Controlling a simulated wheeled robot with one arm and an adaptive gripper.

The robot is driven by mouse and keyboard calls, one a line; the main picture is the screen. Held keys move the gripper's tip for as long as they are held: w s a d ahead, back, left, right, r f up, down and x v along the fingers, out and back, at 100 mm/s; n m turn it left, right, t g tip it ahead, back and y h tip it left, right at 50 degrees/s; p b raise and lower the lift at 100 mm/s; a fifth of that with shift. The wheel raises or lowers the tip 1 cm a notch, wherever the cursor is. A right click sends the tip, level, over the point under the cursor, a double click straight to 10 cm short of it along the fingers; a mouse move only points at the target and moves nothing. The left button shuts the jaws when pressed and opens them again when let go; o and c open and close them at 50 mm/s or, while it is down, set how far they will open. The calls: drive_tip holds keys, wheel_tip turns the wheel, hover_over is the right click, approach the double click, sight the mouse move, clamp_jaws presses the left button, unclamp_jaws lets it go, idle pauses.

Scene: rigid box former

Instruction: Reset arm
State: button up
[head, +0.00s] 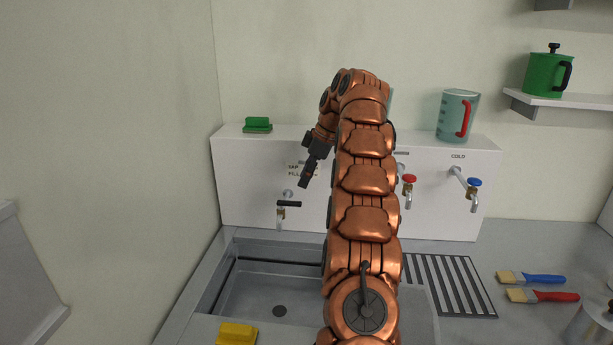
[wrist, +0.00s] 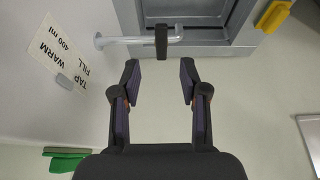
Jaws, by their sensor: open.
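My copper arm rises through the middle of the head view and bends to the left at its top. My gripper (head: 307,178) hangs in front of the white tap panel (head: 250,170), above and to the right of the black-handled tap (head: 283,209). In the wrist view my gripper (wrist: 160,85) is open, with nothing between its fingers. The black tap handle (wrist: 161,42) lies beyond the fingertips, apart from them. A label reading "TAP WARM 400 ml FILL" (wrist: 60,55) is on the panel. My arm hides part of the panel and sink.
The sink (head: 255,290) lies below, with a yellow block (head: 237,333) on its front edge. Red (head: 409,179) and blue (head: 474,183) taps are to the right. A measuring jug (head: 457,115) and a green sponge (head: 257,125) stand on the panel top. Brushes (head: 540,279) lie right.

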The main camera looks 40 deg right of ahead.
idle(0.8)
drive_tip(key=s+a+m+g, duration=0.15)
drive_tip(key=s+a, duration=0.35)
drive_tip(key=a, duration=0.8)
drive_tip(key=s+a+m+g, duration=0.1)
drive_tip(key=s+a+m, duration=0.3)
drive_tip(key=a, duration=0.9)
drive_tip(key=s+a+f+m+h, duration=0.1)
drive_tip(key=s+a+f, duration=0.2)
drive_tip(key=s, duration=0.6)
drive_tip(key=s+a+f+m+g+h, duration=0.1)
drive_tip(key=s+a+f, duration=0.3)
drive_tip(key=s, duration=0.6)
drive_tip(key=s+a+f+m+g+h, duration=0.1)
drive_tip(key=s+a+f, duration=0.2)
drive_tip(key=s, duration=0.7)
drive_tip(key=shift+s+a+f, duration=0.2)
drive_tip(key=shift+a+f, duration=0.1)
drive_tip(key=shift+f, duration=0.5)
drive_tip(key=shift+d+g, duration=0.1)
drive_tip(key=shift+g, duration=0.15)
